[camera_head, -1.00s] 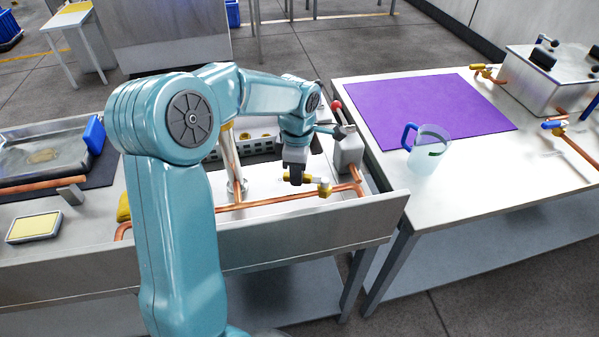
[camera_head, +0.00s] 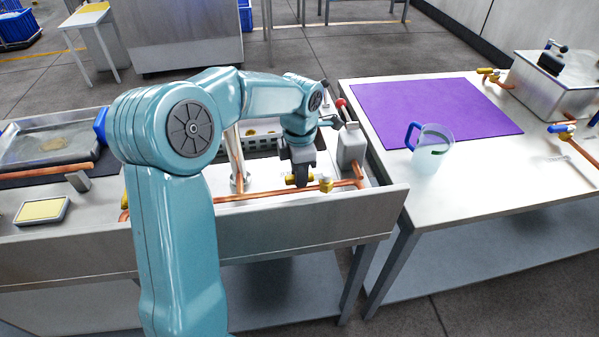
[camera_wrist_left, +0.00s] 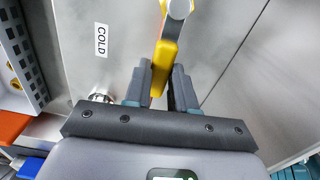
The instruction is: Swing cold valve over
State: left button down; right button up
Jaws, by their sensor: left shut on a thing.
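The cold valve has a brass body (camera_head: 325,184) on the copper pipe in the metal sink bench. Its yellow lever (camera_wrist_left: 166,62) runs between the two dark fingers of my left gripper (camera_wrist_left: 162,86) in the left wrist view. A COLD label (camera_wrist_left: 101,40) is on the metal beside it. In the head view my left gripper (camera_head: 301,180) points down and is shut on the lever, with a bit of yellow showing left of the fingers. The fingers hide the rest of the lever there. My right gripper is not in view.
A grey box with a red-knobbed lever (camera_head: 351,147) stands just right of my gripper. A copper pipe (camera_head: 265,195) runs along the sink. The right table holds a purple mat (camera_head: 440,105), a clear jug (camera_head: 432,160) and a metal tank (camera_head: 548,85).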

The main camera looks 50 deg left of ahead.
pick_arm(q)
jog(key=shift+d, duration=0.2)
jog(key=c, duration=1.4)
grip_release()
jog(key=o, duration=0.4)
jog(key=shift+s+d, duration=0.1)
jog(key=shift+o, duration=0.2)
jog(key=shift+r, duration=0.1)
notch_tip(320, 180, up, 16)
jog(key=p, duration=0.2)
jog(key=shift+r, duration=0.2)
